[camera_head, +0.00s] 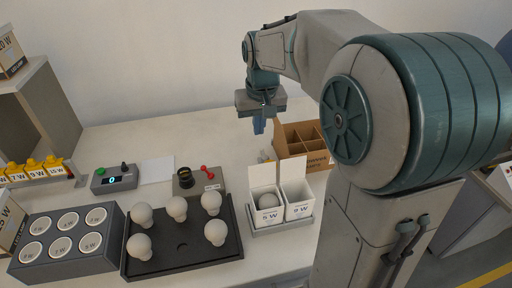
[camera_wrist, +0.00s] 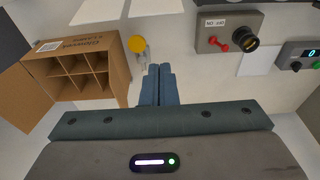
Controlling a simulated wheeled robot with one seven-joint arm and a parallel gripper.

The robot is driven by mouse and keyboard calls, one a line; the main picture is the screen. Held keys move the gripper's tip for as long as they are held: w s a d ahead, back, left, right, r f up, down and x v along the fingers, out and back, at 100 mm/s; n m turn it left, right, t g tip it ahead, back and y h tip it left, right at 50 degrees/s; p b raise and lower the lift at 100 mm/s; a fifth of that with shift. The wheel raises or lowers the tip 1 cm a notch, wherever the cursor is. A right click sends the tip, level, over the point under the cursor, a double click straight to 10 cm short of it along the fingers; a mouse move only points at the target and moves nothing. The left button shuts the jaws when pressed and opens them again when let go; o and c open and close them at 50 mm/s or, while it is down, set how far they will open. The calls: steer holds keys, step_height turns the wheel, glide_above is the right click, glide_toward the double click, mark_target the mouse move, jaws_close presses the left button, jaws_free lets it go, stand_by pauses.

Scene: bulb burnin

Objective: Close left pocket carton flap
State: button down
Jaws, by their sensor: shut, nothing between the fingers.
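The left pocket carton (camera_head: 265,213) is white, labelled in W, and stands in a light grey two-pocket tray (camera_head: 283,227). A white bulb sits inside it, and its flap (camera_head: 262,174) stands up open at the back. The right carton (camera_head: 298,208) is beside it, its flap (camera_head: 293,167) also up; I see no bulb in it. My gripper (camera_head: 259,127) is above the table behind the cartons, pointing down, apart from the flaps. In the wrist view its blue fingers (camera_wrist: 158,86) are together and empty. White carton parts (camera_wrist: 98,10) show only at the top edge there.
An open brown divided box (camera_head: 303,146) stands behind the cartons on the right. A black tray (camera_head: 180,245) with several bulbs lies left, beside a grey holed block (camera_head: 68,245). A grey device with a red lever (camera_head: 203,177) is left of the cartons.

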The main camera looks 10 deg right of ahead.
steer(key=f, duration=0.1)
steer(key=p, duration=0.2)
glide_above(262, 175)
steer(key=w, duration=0.2)
step_height(262, 175, down, 8)
steer(key=shift+d+f, duration=0.1)
steer(key=shift+f+b, duration=0.1)
steer(key=shift+b, duration=0.45)
